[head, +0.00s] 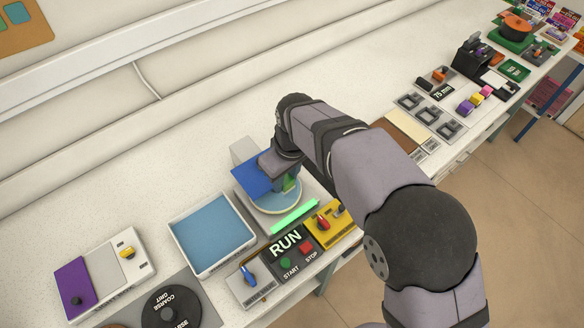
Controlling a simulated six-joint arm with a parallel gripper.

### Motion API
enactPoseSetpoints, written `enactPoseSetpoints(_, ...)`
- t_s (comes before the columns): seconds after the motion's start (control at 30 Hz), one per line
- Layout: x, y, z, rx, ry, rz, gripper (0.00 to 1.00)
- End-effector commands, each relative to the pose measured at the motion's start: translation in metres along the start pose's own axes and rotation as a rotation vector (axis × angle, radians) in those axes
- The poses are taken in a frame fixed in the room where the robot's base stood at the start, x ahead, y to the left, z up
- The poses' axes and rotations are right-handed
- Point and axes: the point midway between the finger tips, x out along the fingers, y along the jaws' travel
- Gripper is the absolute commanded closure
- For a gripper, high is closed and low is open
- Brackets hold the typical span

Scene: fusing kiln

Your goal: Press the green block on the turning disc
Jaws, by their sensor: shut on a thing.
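The turning disc (277,204) is a round light-blue plate on a machine at the middle of the bench. The green block (290,184) shows as a small green piece at the right side of the disc, under my gripper (288,179). My gripper is shut on the green block, low over the disc. The wrist and fingers hide much of the block and the back of the disc. I cannot tell whether the block touches the disc. A blue panel (250,180) stands at the left of the disc.
In front of the disc are a lit green bar (294,216), a RUN panel (286,245) with START and STOP buttons, and a yellow switch box (328,226). A blue-lined tray (228,257) lies to the left.

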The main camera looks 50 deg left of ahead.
Motion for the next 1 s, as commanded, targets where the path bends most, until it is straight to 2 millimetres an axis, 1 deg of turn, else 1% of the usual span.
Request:
enactPoseSetpoints(0.17, 0.000, -0.002, 0.000, -0.012, 0.003, -0.001, 0.93)
enactPoseSetpoints(0.37, 0.006, -0.001, 0.001, -0.011, 0.002, -0.001, 0.93)
enactPoseSetpoints(0.57, 0.020, -0.001, 0.003, -0.010, 0.001, -0.001, 0.93)
enactPoseSetpoints(0.8, 0.041, -0.001, 0.007, -0.010, 0.000, -0.001, 0.93)
enactPoseSetpoints(1.0, 0.054, -0.001, 0.009, -0.010, 0.001, -0.001, 0.93)
